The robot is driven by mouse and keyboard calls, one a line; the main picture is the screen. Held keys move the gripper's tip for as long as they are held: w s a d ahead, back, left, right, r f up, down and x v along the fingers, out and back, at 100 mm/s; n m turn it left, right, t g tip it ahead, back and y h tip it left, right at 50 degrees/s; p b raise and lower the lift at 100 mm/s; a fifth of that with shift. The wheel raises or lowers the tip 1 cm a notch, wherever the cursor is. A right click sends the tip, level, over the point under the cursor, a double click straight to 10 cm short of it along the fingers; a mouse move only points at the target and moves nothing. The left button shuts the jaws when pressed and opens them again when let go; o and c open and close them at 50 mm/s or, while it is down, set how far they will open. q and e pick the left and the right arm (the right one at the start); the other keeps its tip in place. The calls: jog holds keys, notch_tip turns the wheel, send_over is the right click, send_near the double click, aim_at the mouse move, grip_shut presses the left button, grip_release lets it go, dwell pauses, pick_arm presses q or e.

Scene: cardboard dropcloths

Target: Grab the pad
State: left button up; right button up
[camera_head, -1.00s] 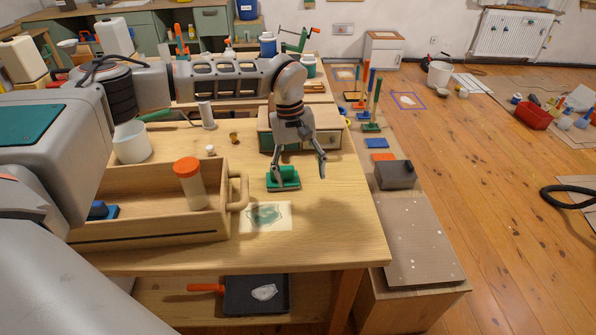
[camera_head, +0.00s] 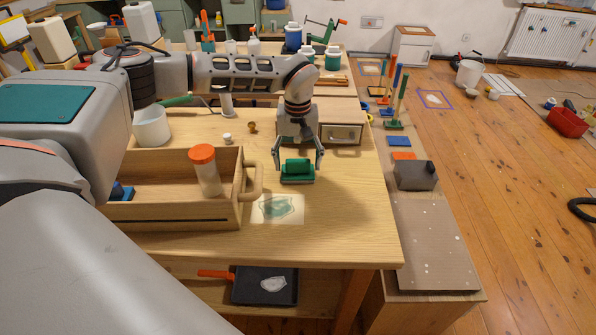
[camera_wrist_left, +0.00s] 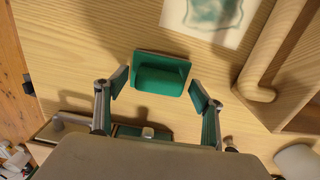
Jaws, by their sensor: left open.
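The green pad (camera_head: 297,171), a small block with a raised grip on top, lies on the wooden table. In the left wrist view the pad (camera_wrist_left: 161,75) sits just ahead of the fingertips, roughly centred between them. My left gripper (camera_head: 298,160) is open, with a finger to either side of the pad and apart from it. In the left wrist view the open left gripper (camera_wrist_left: 160,88) holds nothing. My right gripper is not seen.
A wooden tote (camera_head: 172,212) with an orange-capped jar (camera_head: 205,172) stands left of the pad. A stained sheet (camera_head: 277,209) lies in front of it. A wooden drawer box (camera_head: 343,131) is behind the gripper. The table is clear to the pad's right.

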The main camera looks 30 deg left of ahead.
pick_arm(q)
jog(key=shift+f, duration=0.1)
jog(key=c, duration=1.2)
